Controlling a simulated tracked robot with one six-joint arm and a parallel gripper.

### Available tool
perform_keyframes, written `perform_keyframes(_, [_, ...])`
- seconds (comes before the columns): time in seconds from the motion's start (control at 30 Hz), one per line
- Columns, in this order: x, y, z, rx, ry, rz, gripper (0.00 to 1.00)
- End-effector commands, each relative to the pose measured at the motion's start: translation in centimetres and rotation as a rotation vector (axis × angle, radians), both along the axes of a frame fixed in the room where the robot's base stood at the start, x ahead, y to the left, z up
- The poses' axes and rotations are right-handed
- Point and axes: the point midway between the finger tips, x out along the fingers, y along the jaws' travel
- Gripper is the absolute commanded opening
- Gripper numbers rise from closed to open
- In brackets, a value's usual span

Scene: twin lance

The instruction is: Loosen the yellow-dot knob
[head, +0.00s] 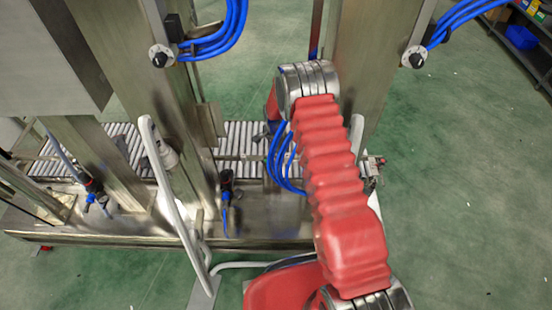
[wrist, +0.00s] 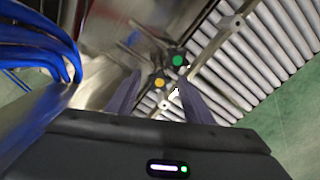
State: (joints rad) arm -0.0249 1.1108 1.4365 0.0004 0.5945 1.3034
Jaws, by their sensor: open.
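The yellow-dot knob (wrist: 159,83) is in the wrist view, a dark knob with a yellow dot, just left of the middle. A knob with a green dot (wrist: 178,61) sits close beside it, up and to the right. My gripper (wrist: 156,80) is open, with its two fingers pointing toward the yellow-dot knob. In the picture the yellow dot lies between the fingertips. I cannot tell how far the fingers are from the knob or whether they touch it. In the head view I cannot make out the yellow dot, and my red arm covers part of that area.
A roller conveyor (head: 240,140) runs behind the steel frame and also shows in the wrist view (wrist: 235,65). Blue hoses (wrist: 35,45) hang close by on the left. A white bent bar (head: 170,190) stands left of my arm. Green floor is open at the right.

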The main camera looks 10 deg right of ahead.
Motion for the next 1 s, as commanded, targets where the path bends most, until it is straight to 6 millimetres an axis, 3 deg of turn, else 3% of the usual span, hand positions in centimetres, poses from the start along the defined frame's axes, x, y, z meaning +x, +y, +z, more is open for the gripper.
perform_keyframes(0.23, [0.0, 0.0, 2.7, 0.000, -0.002, 0.000, 0.47])
perform_keyframes(0.8, [0.0, 0.0, 11.5, 0.001, -0.002, 0.000, 0.47])
perform_keyframes(1.0, [0.0, 0.0, 13.1, 0.000, 0.000, 0.000, 0.47])
